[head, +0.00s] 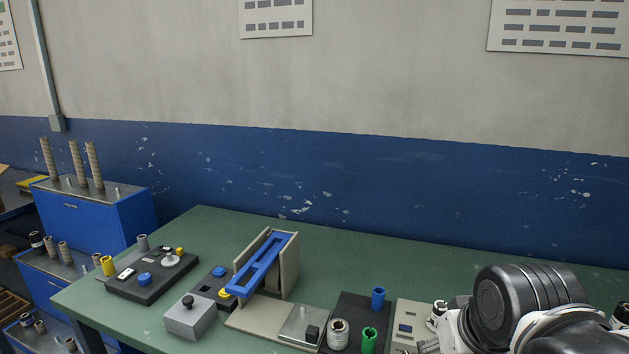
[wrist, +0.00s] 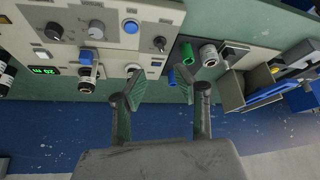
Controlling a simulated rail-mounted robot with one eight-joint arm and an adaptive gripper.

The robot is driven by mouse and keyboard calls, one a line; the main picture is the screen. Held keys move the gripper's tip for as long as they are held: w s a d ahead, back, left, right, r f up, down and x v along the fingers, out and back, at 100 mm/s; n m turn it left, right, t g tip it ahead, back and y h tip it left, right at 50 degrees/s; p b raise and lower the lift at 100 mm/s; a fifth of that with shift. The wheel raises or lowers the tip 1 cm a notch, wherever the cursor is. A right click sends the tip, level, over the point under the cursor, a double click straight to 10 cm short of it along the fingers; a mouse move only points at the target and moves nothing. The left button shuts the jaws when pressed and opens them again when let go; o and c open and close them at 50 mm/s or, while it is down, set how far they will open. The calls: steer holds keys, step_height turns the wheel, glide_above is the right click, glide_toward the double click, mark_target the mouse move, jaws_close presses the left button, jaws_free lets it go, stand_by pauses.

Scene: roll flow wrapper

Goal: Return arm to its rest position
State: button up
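My gripper (wrist: 162,88) is in the wrist view with its two fingers spread apart and nothing between them. It is open and points toward the machine panel and the green table. In the head view my arm fills the lower right corner; the gripper fingers cannot be made out there. The green table (head: 370,255) carries the wrapper parts. A blue slotted piece (head: 262,265) lies tilted on a beige stand (head: 292,277); this assembly also shows at the right of the wrist view.
Near my arm stand a blue cylinder (head: 378,299), a green cylinder (head: 369,339) and a white-and-black roll (head: 338,334). A dark control box (head: 150,277) sits left. A beige knob panel (wrist: 120,25) fills the wrist view's upper left. The table's back is clear.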

steer(key=shift+s+f+t, duration=0.25)
steer(key=shift+s+t, duration=0.45)
steer(key=shift+s, duration=0.4)
